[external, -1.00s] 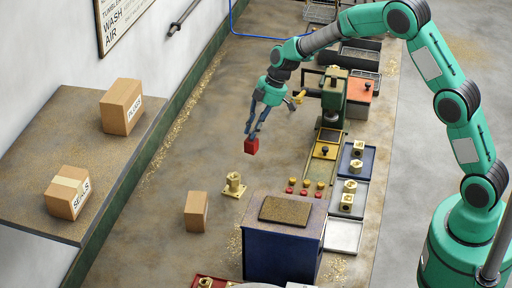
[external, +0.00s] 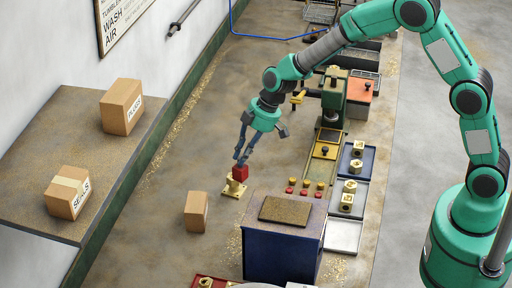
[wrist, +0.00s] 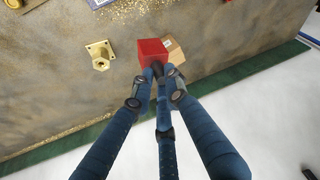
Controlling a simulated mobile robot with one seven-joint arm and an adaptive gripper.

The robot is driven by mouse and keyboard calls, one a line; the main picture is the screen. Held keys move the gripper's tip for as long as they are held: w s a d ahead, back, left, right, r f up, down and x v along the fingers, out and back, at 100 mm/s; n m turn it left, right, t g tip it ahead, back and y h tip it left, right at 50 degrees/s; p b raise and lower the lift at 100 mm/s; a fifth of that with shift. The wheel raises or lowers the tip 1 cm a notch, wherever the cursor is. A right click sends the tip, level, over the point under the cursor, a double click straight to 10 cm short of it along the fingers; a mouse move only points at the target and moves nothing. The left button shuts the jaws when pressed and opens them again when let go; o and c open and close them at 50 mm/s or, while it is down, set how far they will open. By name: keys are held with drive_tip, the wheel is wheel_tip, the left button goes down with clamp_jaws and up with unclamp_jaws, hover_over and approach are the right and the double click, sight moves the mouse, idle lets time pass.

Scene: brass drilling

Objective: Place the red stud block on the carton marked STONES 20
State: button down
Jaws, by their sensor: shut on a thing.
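The red stud block (external: 240,173) is held at the tips of my gripper (external: 239,158), which is shut on it above the bench. In the external view it overlaps the brass flanged fitting (external: 233,189). In the wrist view the block (wrist: 151,50) sits at my fingertips (wrist: 157,74) and partly covers a small brown carton (wrist: 176,52). That carton (external: 196,213) stands on the bench, left of and nearer the camera than the block. Its marking cannot be read in either view, so I cannot confirm STONES 20.
A carton marked SEALS (external: 68,193) and another labelled carton (external: 121,106) stand on the side shelf at left. A dark blue box (external: 283,253) stands right of the small carton. The brass fitting also shows apart from the block in the wrist view (wrist: 100,56).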

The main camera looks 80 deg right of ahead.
sight(243, 173)
drive_tip(key=a+f, duration=0.2)
drive_tip(key=s+a+f, duration=0.1)
drive_tip(key=a, duration=0.1)
drive_tip(key=shift+s+a+f+p, duration=0.15)
drive_tip(key=shift+a+f+p, duration=0.1)
drive_tip(key=shift+f+p, duration=0.15)
drive_tip(key=shift+f, duration=0.6)
drive_tip(key=w+f+p, duration=0.1)
drive_tip(key=w+p, duration=0.3)
drive_tip(key=w, duration=1.2)
drive_tip(key=shift+d+f, duration=0.15)
drive_tip(key=shift+d, duration=0.05)
drive_tip(key=shift+f, duration=0.15)
drive_tip(key=shift+f+p, duration=0.55)
drive_tip(key=shift+f, duration=1.1)
drive_tip(key=shift+f, duration=0.1)
